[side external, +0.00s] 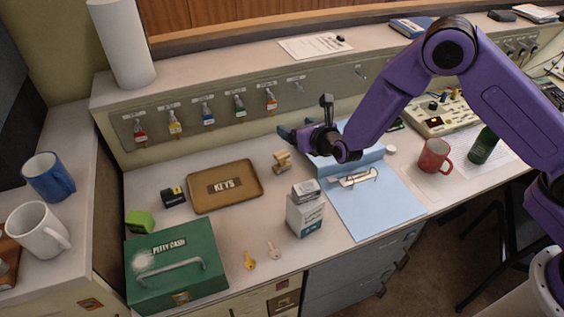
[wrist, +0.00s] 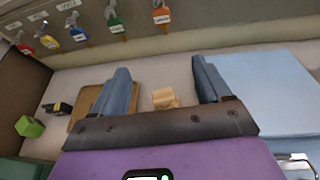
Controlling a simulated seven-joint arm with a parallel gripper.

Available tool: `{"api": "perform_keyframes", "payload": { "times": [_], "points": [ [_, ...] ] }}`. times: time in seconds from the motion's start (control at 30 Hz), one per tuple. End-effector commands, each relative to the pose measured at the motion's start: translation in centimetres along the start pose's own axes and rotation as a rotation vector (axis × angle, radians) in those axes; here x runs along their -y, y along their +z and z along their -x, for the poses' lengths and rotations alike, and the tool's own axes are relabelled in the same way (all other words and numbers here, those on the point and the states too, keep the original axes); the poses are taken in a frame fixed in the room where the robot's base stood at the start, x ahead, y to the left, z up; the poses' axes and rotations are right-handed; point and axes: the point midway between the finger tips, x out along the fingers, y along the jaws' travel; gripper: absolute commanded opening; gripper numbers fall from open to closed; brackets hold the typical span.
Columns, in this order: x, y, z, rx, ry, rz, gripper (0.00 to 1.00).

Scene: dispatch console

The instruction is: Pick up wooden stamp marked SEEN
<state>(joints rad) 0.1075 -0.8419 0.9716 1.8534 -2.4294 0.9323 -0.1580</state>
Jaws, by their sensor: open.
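A small light-wood stamp (side external: 282,161) stands on the desk to the right of the brown tray; any marking on it is too small to read. My gripper (side external: 294,143) is just right of and behind the stamp in the side view, above the desk. In the wrist view the stamp (wrist: 163,98) shows between the two blue-grey fingers of my gripper (wrist: 160,72). The fingers are wide apart, with nothing held, and do not appear to touch the stamp.
A brown KEYS tray (side external: 256,190) lies left of the stamp. White boxes (side external: 305,217) stand in front, beside a blue folder (side external: 375,215). A green petty cash box (side external: 205,240) is at front left. Keys with coloured tags (side external: 271,104) hang on the panel behind.

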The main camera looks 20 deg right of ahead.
Motion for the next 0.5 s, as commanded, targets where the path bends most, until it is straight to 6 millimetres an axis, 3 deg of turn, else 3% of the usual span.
{"api": "perform_keyframes", "payload": {
  "times": [0.17,0.5],
  "points": [
    [-1.3,-1.9,-1.2,-0.009,0.071,0.088,0.77],
    [-1.2,-5.8,-2.8,-0.012,0.081,0.1,0.77]
  ]
}}
